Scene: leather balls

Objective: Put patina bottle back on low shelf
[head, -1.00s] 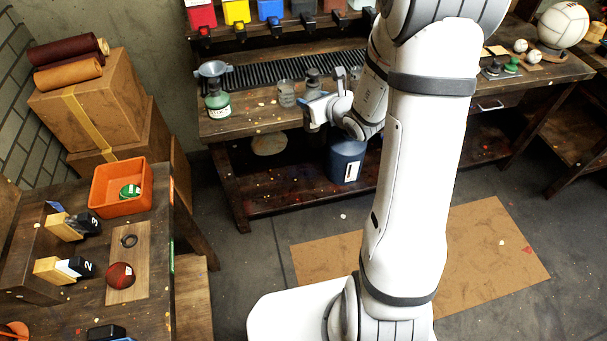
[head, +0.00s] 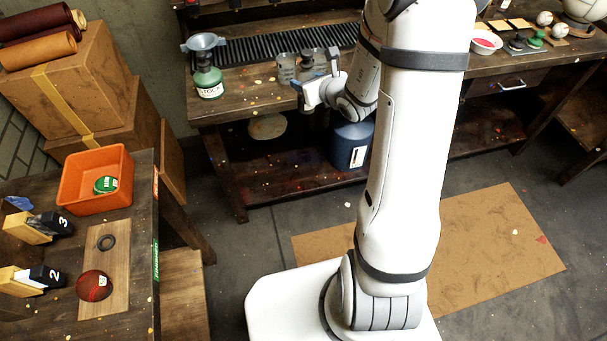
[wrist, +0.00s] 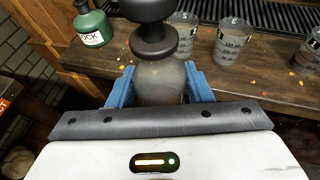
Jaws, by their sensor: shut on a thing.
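The patina bottle is a grey, cloudy bottle (wrist: 160,80) with a black stopper, upright in the wrist view. My gripper (wrist: 160,88) is shut on its body, with a blue finger on each side. In the head view my gripper (head: 313,91) is at the workbench's front edge, with the bottle's dark top (head: 307,58) showing above it. The bottle's base is hidden, so I cannot tell whether it touches anything. The low shelf (head: 285,182) runs under the workbench, below my gripper.
A blue drum (head: 350,146) and a pale round item (head: 267,126) are under the bench. A green STOCK bottle (head: 208,82) with a funnel and clear measuring cups (wrist: 233,42) stand on the benchtop (head: 240,100). The low shelf's left part looks free.

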